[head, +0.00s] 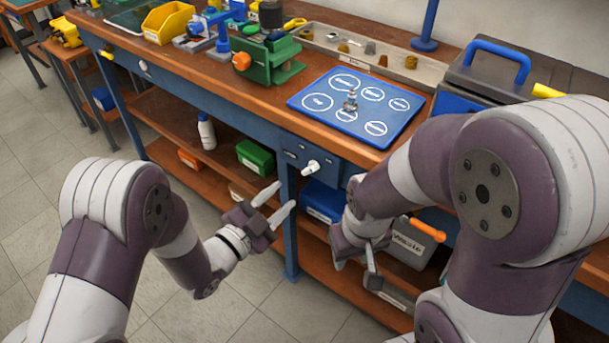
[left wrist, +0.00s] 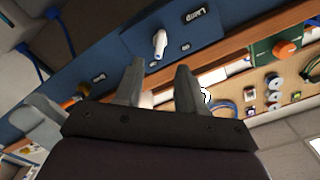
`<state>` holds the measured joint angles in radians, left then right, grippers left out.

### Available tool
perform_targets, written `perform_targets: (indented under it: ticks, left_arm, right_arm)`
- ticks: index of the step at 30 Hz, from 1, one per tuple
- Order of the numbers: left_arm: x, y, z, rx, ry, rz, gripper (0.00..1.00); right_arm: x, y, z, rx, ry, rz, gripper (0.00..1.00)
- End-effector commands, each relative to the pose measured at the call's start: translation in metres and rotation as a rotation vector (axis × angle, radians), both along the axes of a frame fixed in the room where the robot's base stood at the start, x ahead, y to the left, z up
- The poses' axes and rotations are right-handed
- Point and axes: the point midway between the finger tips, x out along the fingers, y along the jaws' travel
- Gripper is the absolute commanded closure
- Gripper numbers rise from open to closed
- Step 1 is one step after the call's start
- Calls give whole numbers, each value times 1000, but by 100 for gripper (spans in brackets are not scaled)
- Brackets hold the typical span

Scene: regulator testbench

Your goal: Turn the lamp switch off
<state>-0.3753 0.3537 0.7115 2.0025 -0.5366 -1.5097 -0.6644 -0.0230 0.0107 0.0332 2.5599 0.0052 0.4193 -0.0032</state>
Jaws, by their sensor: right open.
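The lamp switch (head: 310,167) is a white lever on the blue front panel under the bench top. In the left wrist view the lever (left wrist: 160,43) sits on the blue panel near a label (left wrist: 195,16) reading "Lamp". Small marks beside it are too small to read. My left gripper (head: 281,198) is open and empty, a little left of and below the switch in the head view, apart from it. In the left wrist view its fingertips (left wrist: 160,67) point towards the panel, with the lever just beyond the gap. My right gripper (head: 356,272) is open and empty, pointing down.
The bench top (head: 210,75) holds a green vise (head: 265,60), a blue mat (head: 345,125) with a small metal part, and a grey toolbox (head: 500,75). The lower shelf holds a white bottle (head: 206,132), a green box (head: 255,157) and a blue bin (head: 322,200).

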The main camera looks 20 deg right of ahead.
Motion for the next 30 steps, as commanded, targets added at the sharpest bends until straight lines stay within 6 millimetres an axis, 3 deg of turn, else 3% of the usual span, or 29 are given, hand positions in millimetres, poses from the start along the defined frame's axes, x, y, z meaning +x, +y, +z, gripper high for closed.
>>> perform_targets:
  ticks: [3,9,15,22,24,26,30]
  left_arm:
    - [19,-26,-2,-1,-1,-3,61]
    - [45,-59,-1,-1,2,-1,61]
    - [56,-72,-1,-1,5,2,61]
    - [56,-72,0,-1,5,2,61]
    - [56,-72,0,-1,5,2,83]
    - [56,-72,0,-1,5,2,100]
    - [56,-72,-1,0,5,3,100]
  right_arm:
    - [0,0,-4,0,0,0,57]
    - [0,0,-8,0,0,0,57]
    - [0,0,-9,0,0,0,57]
    - [0,0,-9,0,0,0,57]
    - [0,0,-9,0,0,0,57]
    - [0,0,-9,0,0,0,57]
    - [0,0,-9,0,0,0,57]
